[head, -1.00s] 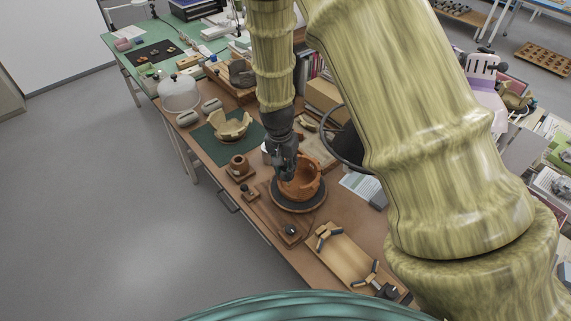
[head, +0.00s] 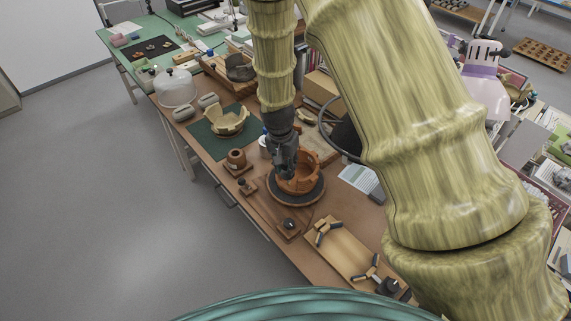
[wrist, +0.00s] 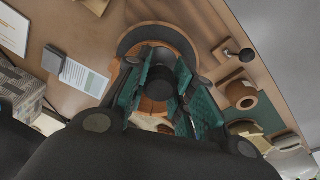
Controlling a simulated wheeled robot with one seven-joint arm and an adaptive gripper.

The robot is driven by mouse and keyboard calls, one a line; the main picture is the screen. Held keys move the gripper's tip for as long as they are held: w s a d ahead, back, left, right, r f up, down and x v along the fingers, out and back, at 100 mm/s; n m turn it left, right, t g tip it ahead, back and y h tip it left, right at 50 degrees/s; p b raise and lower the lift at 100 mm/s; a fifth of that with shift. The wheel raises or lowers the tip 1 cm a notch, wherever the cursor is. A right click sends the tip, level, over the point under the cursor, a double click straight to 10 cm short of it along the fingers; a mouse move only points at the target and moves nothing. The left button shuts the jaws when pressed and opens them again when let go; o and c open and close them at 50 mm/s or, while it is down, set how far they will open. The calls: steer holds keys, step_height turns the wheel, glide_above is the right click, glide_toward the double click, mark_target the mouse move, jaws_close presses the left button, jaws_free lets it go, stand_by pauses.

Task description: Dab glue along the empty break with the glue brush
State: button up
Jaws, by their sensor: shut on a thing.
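An orange-brown broken pot (head: 303,176) stands on a dark round turntable (head: 309,201) on the brown bench. My gripper (head: 284,168) is at the pot's left rim, pointing down. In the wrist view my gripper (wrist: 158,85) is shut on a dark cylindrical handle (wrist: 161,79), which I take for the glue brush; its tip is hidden. The pot also shows in the wrist view (wrist: 172,38), around and below the fingers. I cannot tell which break is empty or whether the brush touches it.
A small brown jar (head: 236,158) stands left of the turntable. A cream broken bowl (head: 230,121) rests on a green mat (head: 206,141). A wooden tray with clamps (head: 345,252) lies at the front. A printed card (head: 357,179) lies right of the pot.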

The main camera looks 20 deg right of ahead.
steer(key=shift+w+d+f+b, duration=0.1)
steer(key=shift+d+f+b, duration=0.1)
steer(key=shift+f+b, duration=0.65)
steer(key=shift+w+d+f+b, duration=0.15)
steer(key=shift+f+b, duration=0.35)
steer(key=shift+f, duration=0.55)
steer(key=shift+w+a+r, duration=0.25)
steer(key=shift+w+a, duration=0.15)
steer(key=shift+a, duration=0.15)
steer(key=shift+w+a, duration=0.7)
steer(key=shift+w, duration=1.85)
step_height(320, 180, up, 8)
steer(key=a+p, duration=0.2)
steer(key=p, duration=0.3)
steer(key=shift+s, duration=0.35)
